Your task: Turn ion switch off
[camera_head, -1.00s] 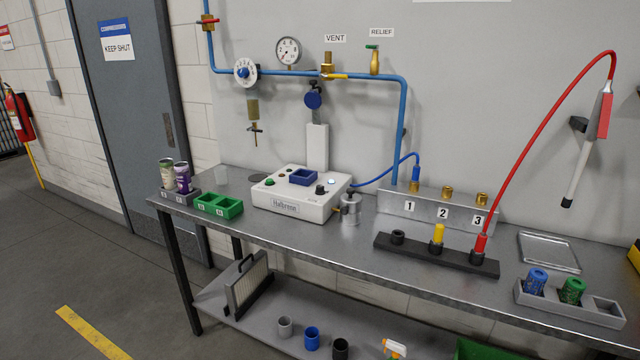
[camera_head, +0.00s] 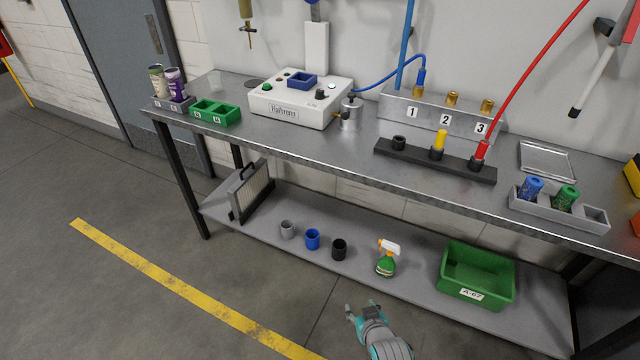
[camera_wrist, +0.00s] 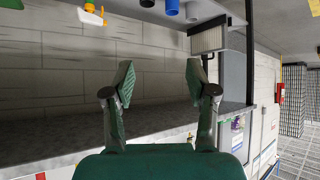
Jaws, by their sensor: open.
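A white control box (camera_head: 298,102) labelled Halbronn stands on the metal bench in the head view. Its top carries a green button (camera_head: 267,87), a black knob (camera_head: 320,94), a small lit white spot (camera_head: 332,86) and a blue square tray (camera_head: 302,81). No label reading "ion" is legible, so I cannot tell which control is the ion switch. My gripper (camera_head: 361,309) is low in front of the bench, well below and apart from the box. In the wrist view my gripper (camera_wrist: 160,82) has its two fingers spread, with nothing between them.
The metal bench (camera_head: 240,138) holds a green holder (camera_head: 228,117), a black rack (camera_head: 420,158) and a grey can tray (camera_head: 590,222). The lower shelf has several cups, a spray bottle (camera_head: 386,262) and a green bin (camera_head: 480,273). The floor in front is clear.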

